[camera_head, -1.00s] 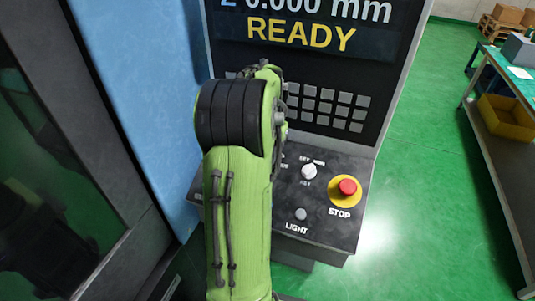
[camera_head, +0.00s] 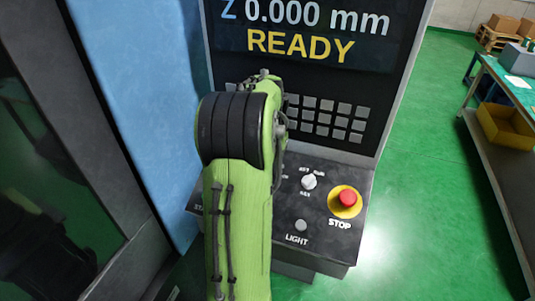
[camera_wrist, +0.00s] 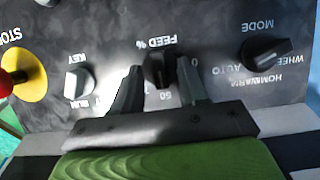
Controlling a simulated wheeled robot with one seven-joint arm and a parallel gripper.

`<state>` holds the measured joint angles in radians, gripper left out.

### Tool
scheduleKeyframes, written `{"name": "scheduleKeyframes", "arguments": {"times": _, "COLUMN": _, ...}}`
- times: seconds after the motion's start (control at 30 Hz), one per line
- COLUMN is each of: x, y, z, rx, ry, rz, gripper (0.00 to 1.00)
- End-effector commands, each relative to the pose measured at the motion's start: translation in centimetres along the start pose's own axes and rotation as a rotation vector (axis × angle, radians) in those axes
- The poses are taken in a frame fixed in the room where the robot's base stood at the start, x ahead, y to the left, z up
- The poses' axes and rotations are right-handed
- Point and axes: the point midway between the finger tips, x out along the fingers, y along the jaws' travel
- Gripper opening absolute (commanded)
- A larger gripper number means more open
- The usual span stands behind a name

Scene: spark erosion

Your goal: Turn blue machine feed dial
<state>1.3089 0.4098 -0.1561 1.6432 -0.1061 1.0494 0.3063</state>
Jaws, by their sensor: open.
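The feed dial (camera_wrist: 159,70) is a dark knob in the wrist view, under the upside-down "FEED %" label on the dark control panel. My gripper (camera_wrist: 159,78) is open, with one finger on each side of the dial. I cannot tell whether either finger touches it. In the head view my green arm hides the gripper and the feed dial. The blue machine (camera_head: 130,90) stands at left, with its control panel (camera_head: 325,228) below the screen.
A red stop button (camera_head: 347,198) on a yellow ring sits at the panel's right. Beside the feed dial are a white key switch (camera_wrist: 77,82) and a dark mode knob (camera_wrist: 262,52). A workbench (camera_head: 490,150) stands far right. The green floor between is clear.

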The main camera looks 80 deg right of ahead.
Motion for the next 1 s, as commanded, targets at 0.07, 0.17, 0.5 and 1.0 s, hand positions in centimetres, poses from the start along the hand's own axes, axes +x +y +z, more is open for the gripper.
{"name": "scheduleKeyframes", "arguments": {"times": 0.07, "x": -1.4, "y": 0.0, "z": -0.1, "rx": 0.0, "ry": 0.006, "rz": -0.002, "gripper": 0.43}}
{"name": "scheduleKeyframes", "arguments": {"times": 0.17, "x": -4.1, "y": 0.0, "z": -0.1, "rx": 0.0, "ry": 0.008, "rz": -0.003, "gripper": 0.43}}
{"name": "scheduleKeyframes", "arguments": {"times": 0.5, "x": -13.4, "y": 0.0, "z": -0.1, "rx": 0.0, "ry": 0.007, "rz": -0.002, "gripper": 0.43}}
{"name": "scheduleKeyframes", "arguments": {"times": 1.0, "x": -15.4, "y": 0.0, "z": 0.0, "rx": 0.0, "ry": 0.002, "rz": -0.001, "gripper": 0.43}}
